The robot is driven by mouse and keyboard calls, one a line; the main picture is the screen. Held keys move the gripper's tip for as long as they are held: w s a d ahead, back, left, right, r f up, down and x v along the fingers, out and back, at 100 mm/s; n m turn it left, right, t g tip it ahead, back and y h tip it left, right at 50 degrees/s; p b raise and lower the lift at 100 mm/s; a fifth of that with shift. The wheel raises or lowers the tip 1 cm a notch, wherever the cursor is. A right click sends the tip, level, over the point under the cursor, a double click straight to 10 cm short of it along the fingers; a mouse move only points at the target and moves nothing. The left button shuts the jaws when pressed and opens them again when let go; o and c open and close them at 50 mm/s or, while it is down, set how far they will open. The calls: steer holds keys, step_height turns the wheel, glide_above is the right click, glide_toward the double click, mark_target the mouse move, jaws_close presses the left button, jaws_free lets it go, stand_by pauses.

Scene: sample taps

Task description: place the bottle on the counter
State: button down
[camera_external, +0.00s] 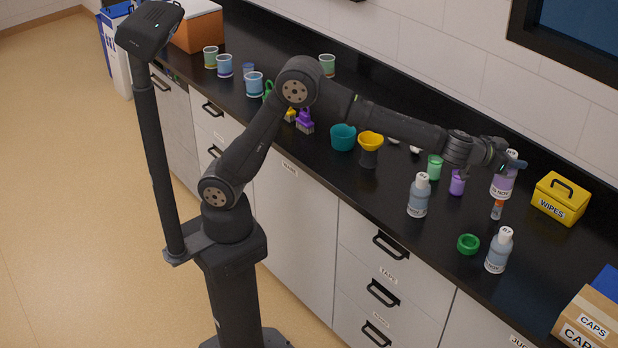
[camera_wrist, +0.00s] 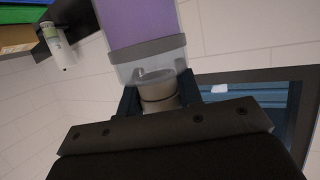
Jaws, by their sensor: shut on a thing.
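A bottle with a purple label (camera_external: 502,186) is upright at the far right of the counter in the external view.
A yellow wipes box (camera_external: 561,198) is to the right.

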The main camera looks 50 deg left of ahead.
steer(key=s+d+m+g+h, duration=0.3)
steer(key=s+d+m+h, duration=0.1)
steer(key=s+d, duration=1.7)
steer(key=w+a+f, duration=0.1)
steer(key=w+f, duration=0.4)
steer(key=f, duration=0.3)
steer(key=w+a+f, duration=0.1)
steer(key=w+f, duration=0.4)
steer(key=f, duration=0.3)
steer(key=shift+f, duration=0.15)
steer(key=shift+f, duration=0.1)
steer(key=c, duration=1)
jaws_free()
steer(key=shift+f, duration=0.1)
